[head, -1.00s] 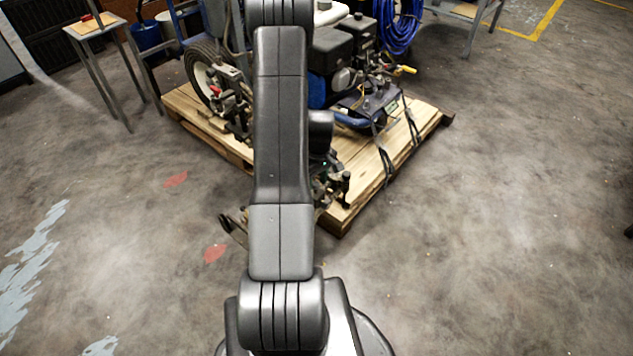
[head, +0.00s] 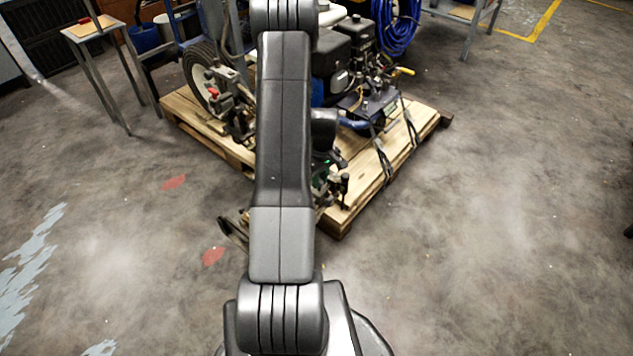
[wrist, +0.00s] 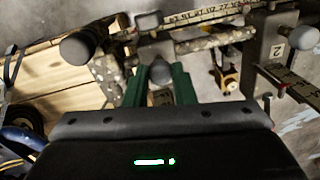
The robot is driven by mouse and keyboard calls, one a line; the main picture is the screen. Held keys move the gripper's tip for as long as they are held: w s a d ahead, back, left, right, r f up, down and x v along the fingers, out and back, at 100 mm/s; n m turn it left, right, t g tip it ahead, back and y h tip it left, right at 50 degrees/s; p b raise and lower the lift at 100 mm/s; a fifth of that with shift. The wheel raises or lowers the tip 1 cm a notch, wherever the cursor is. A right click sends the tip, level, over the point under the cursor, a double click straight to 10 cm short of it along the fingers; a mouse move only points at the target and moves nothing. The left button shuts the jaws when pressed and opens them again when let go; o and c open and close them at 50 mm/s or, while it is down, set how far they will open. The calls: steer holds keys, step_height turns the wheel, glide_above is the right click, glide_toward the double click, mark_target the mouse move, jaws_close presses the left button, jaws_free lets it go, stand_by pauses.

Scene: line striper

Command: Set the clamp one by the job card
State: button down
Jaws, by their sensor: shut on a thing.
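My gripper (wrist: 160,82) has green fingers. They are shut on a grey round-ended knob (wrist: 160,72) of the near clamp (wrist: 153,47), which sits at the scaled bar (wrist: 210,14). Two other rounded grey knobs show on this assembly, one at the left (wrist: 76,47) and one at the right (wrist: 304,38). A plate marked "2" (wrist: 278,50) stands to the right along the bar. I see no number on the near clamp. In the head view my arm hides the fingers and most of the clamp area. I cannot make out a readable job card.
The striper (head: 340,65) stands on a wooden pallet (head: 375,180), with black straps down the pallet's near side. A blue hose coil (head: 398,25) hangs at the back. A small table (head: 85,28) is at the far left. The floor to the right and front is clear.

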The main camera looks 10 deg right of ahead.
steer(key=c, duration=1.2)
jaws_free()
steer(key=shift+a, duration=0.15)
step_height(320, 180, up, 14)
steer(key=p, duration=0.2)
steer(key=shift+w+d+p, duration=0.2)
steer(key=shift+d+p, duration=0.15)
steer(key=shift+d, duration=0.1)
steer(key=shift+f, duration=0.1)
steer(key=f+b, duration=0.1)
steer(key=f, duration=0.3)
steer(key=f+b, duration=0.1)
steer(key=f, duration=0.4)
steer(key=a+f, duration=0.1)
steer(key=f, duration=0.4)
steer(key=shift+s+b, duration=0.3)
steer(key=shift+b, duration=0.1)
steer(key=shift+s+a+r, duration=0.1)
steer(key=shift+s+a, duration=0.25)
steer(key=shift+a, duration=0.05)
